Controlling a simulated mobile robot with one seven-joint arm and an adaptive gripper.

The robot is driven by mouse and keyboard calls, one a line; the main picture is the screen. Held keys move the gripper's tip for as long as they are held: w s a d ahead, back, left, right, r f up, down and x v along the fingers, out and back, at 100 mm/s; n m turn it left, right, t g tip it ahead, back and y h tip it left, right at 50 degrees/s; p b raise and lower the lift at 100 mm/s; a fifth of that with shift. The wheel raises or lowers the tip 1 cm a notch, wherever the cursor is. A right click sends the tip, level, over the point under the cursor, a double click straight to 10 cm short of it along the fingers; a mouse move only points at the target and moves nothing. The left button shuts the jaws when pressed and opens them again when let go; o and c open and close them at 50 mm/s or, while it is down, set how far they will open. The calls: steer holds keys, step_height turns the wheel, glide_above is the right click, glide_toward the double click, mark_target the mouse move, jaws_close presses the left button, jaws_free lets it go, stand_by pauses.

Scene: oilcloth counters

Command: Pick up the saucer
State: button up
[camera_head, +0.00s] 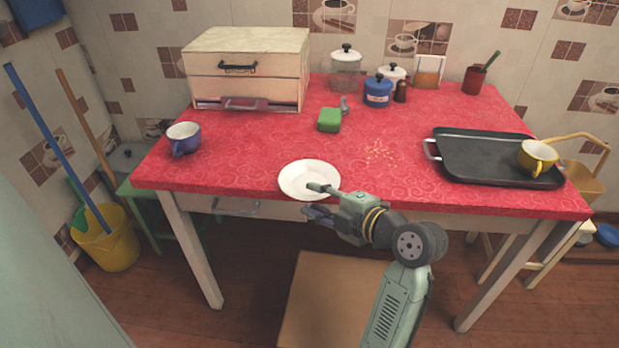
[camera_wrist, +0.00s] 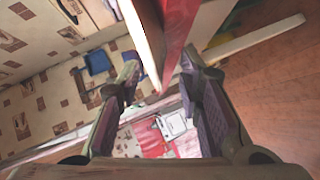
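The white saucer (camera_head: 297,178) lies on the red tabletop at its front edge, in the middle of the head view. Its near rim reaches the edge; I cannot tell how far it overhangs. My gripper (camera_head: 316,200) is open at the front edge, pointing left. One finger shows over the saucer's near right part, the other lower, in front of the table edge. In the wrist view my gripper (camera_wrist: 160,78) has its fingers apart, with a pale edge, likely the saucer (camera_wrist: 142,38), beside the red cloth between them. Contact cannot be made out.
The red table (camera_head: 240,150) bears a blue cup (camera_head: 183,139), a green block (camera_head: 329,120), and a black tray (camera_head: 480,158) with a yellow cup (camera_head: 537,158). A drawer box (camera_head: 247,68) and several jars stand at the back. A drawer handle (camera_head: 236,210) sits below the front edge.

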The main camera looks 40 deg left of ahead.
steer(key=shift+x, duration=1)
steer(key=shift+c, duration=0.2)
jaws_close()
